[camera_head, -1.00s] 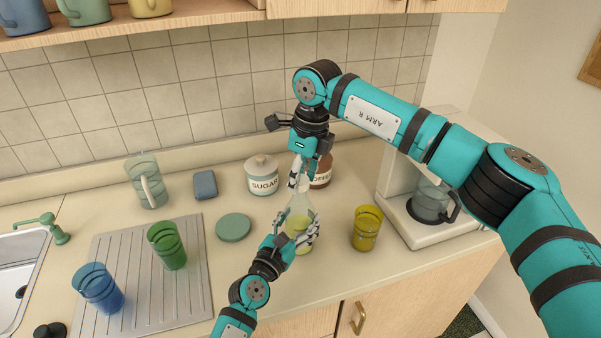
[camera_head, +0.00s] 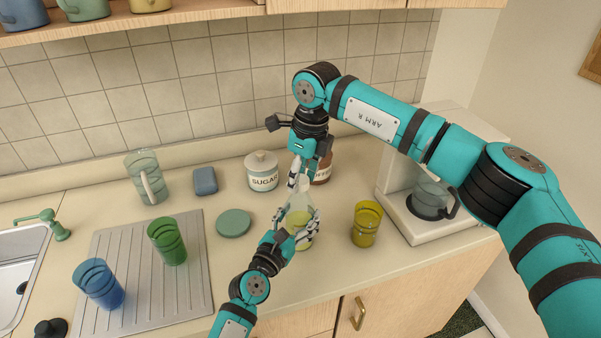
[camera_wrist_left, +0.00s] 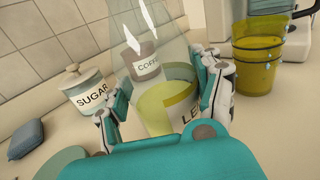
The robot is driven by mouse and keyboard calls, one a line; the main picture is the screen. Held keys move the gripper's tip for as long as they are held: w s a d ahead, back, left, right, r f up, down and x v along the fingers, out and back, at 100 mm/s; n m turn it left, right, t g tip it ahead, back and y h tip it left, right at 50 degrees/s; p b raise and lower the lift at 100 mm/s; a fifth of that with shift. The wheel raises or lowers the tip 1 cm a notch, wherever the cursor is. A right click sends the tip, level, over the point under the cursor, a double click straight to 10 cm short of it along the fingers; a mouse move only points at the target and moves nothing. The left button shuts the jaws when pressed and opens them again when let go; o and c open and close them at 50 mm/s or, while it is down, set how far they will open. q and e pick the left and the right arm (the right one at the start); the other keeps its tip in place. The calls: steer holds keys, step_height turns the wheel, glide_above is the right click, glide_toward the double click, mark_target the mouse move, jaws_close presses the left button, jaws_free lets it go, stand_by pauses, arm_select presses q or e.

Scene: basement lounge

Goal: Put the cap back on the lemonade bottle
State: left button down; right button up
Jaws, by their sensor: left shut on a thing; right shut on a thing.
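The lemonade bottle (camera_head: 301,211) is clear with a yellow-green lower part and stands on the counter. My left gripper (camera_head: 300,230) is shut on its body from the near side; the bottle also fills the middle of the left wrist view (camera_wrist_left: 168,105), between the fingers. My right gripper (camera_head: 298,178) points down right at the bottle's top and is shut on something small. The fingers hide what it holds, so I cannot make out the cap or whether it touches the bottle's mouth.
A yellow cup (camera_head: 366,224) stands right of the bottle, near the coffee maker (camera_head: 444,229). The sugar jar (camera_head: 262,178) and coffee jar (camera_head: 322,171) stand behind. A green disc (camera_head: 233,223) lies left. A green cup (camera_head: 167,242) and blue cup (camera_head: 99,285) stand on the drainboard (camera_head: 150,302).

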arm_select(q)
steer(key=shift+f, duration=0.2)
arm_select(e)
steer(key=m, duration=0.3)
steer(key=m+h, duration=0.1)
steer(key=m, duration=0.4)
steer(key=shift+a+t, duration=0.1)
steer(key=shift+t, duration=0.3)
steer(key=m, duration=0.5)
steer(key=shift+h, duration=0.4)
steer(key=m, duration=0.5)
steer(key=shift+a+h, duration=0.1)
steer(key=shift+h, duration=0.3)
steer(key=m, duration=0.3)
steer(key=shift+g, duration=0.3)
steer(key=m, duration=0.5)
steer(key=shift+w+m+g+h, duration=0.1)
steer(key=shift+m+g+h, duration=0.3)
steer(key=m, duration=0.3)
steer(key=m+g, duration=0.1)
steer(key=m, duration=0.4)
steer(key=o, duration=0.8)
steer(key=shift+f, duration=0.1)
